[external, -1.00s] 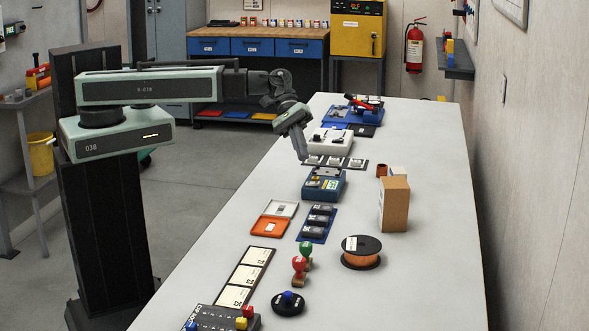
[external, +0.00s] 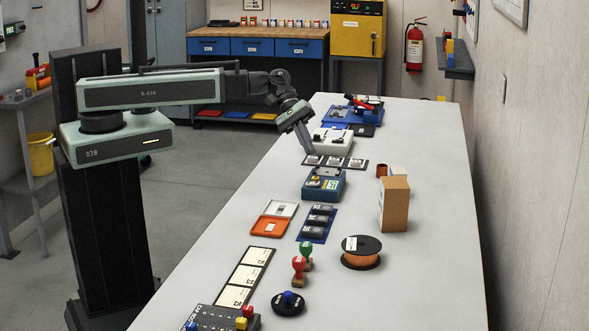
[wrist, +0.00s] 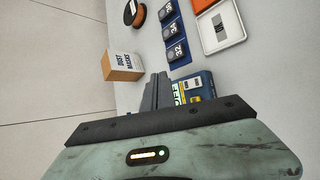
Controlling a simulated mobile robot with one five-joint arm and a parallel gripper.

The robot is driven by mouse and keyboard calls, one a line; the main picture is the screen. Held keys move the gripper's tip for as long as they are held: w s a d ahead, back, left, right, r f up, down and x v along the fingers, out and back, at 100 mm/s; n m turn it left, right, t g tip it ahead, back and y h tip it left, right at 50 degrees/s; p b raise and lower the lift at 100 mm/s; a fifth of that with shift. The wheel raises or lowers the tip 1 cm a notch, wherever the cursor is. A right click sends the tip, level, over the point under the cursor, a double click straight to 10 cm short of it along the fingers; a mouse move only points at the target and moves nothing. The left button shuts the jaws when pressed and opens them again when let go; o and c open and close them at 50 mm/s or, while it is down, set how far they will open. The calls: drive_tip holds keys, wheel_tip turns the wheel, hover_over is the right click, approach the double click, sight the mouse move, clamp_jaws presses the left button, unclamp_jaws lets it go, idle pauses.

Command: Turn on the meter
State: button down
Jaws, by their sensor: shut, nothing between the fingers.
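The meter appears to be the blue box (external: 323,186) on the long table, with a yellow spot and a small yellowish panel on its top. I cannot tell whether the panel is lit. In the wrist view the meter (wrist: 197,87) is partly hidden behind my wrist housing. My gripper (external: 309,152) is shut and empty, pointing down just beyond the meter's far side and apart from it, over a row of pale cards. In the wrist view its fingers (wrist: 157,92) lie just left of the meter.
A cardboard box (external: 394,204) and a wire spool (external: 361,252) stand right of and nearer than the meter. A blue mat with dark blocks (external: 318,222) and an orange tray (external: 271,226) lie nearer. A white device (external: 331,139) stands beyond. The table's right side is mostly clear.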

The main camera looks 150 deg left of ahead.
drive_tip(key=f+b, duration=0.4)
drive_tip(key=f, duration=0.1)
drive_tip(key=f+b, duration=0.2)
drive_tip(key=shift+w+a+f+b, duration=0.2)
drive_tip(key=shift+w+a+b, duration=0.1)
drive_tip(key=shift+w+a, duration=0.1)
drive_tip(key=shift+f, duration=0.1)
idle(1.4)
drive_tip(key=shift+f+b, duration=0.3)
drive_tip(key=shift+b, duration=0.05)
drive_tip(key=shift+f, duration=0.15)
idle(0.3)
idle(0.4)
drive_tip(key=shift+r+p, duration=0.4)
drive_tip(key=shift+r, duration=0.2)
drive_tip(key=r+p, duration=0.5)
drive_tip(key=shift+s+d+r, duration=0.1)
drive_tip(key=shift+s+d, duration=0.2)
